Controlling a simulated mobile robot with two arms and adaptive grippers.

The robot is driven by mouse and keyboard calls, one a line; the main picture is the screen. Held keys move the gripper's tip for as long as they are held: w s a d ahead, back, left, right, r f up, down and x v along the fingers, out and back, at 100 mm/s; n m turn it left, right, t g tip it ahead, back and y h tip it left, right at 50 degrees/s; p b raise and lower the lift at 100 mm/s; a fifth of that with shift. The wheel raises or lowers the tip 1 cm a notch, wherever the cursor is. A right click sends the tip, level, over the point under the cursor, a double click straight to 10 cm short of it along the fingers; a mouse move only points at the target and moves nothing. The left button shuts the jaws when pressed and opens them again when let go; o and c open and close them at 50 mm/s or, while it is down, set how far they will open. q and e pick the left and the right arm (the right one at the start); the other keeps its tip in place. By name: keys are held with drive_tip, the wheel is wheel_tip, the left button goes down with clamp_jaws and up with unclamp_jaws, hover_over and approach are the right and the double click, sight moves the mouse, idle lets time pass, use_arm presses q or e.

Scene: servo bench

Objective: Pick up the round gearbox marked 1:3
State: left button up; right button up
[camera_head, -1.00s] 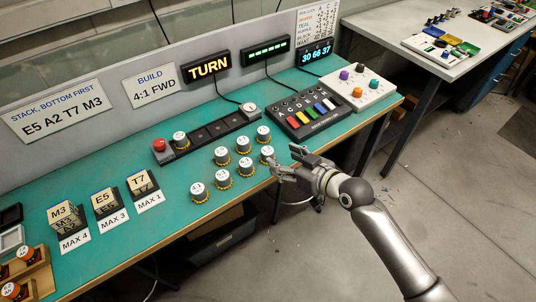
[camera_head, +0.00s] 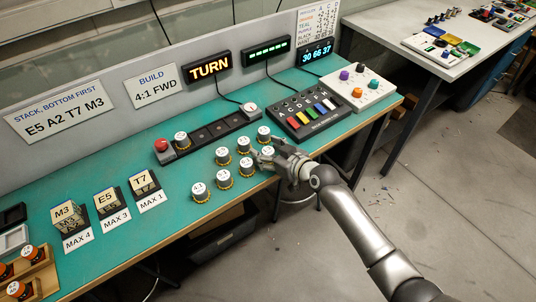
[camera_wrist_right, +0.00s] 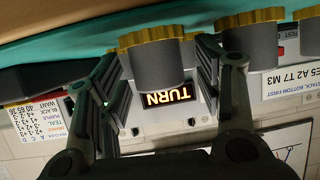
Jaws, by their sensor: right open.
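Several round gearboxes with white tops and yellow toothed rims stand on the green bench mat; their markings are too small to read, so I cannot tell which is 1:3. My right gripper (camera_head: 269,155) is open at the right end of the front row, around a gearbox (camera_head: 266,150) that it partly hides. In the right wrist view, a dark grey gearbox body with a yellow rim (camera_wrist_right: 155,62) stands between the spread fingers (camera_wrist_right: 155,75). Another gearbox (camera_wrist_right: 248,40) is beside the finger on the right. My left gripper is not in view.
Close by stand gearboxes in the front row (camera_head: 246,167) and back row (camera_head: 263,134). Behind them is a dark slotted rack (camera_head: 217,130) holding one gearbox (camera_head: 181,139). A keypad with coloured keys (camera_head: 308,117) lies to the right. The bench's front edge is under my right arm.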

drive_tip(key=c, duration=1.2)
drive_tip(key=shift+o, duration=0.2)
